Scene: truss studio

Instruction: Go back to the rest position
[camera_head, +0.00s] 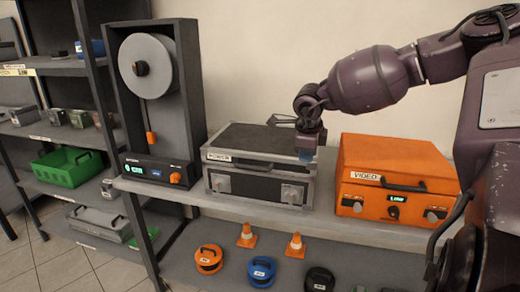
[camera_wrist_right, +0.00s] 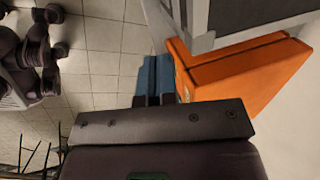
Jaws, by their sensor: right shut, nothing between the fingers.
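My right arm reaches in from the right in the head view. Its gripper (camera_head: 306,154) points down just in front of the right end of the grey case's top, left of the orange case. Whether it touches the grey case I cannot tell. In the right wrist view the blue fingers (camera_wrist_right: 155,78) are together with nothing between them. My left gripper is not in view.
The grey case (camera_head: 228,182) and the orange VIDEO case (camera_head: 385,165) stand on the shelf. The orange case (camera_wrist_right: 250,82) is close beside the fingers. A reel machine (camera_head: 182,125) stands left. Orange cones (camera_head: 247,238) and round cases (camera_head: 262,270) are below.

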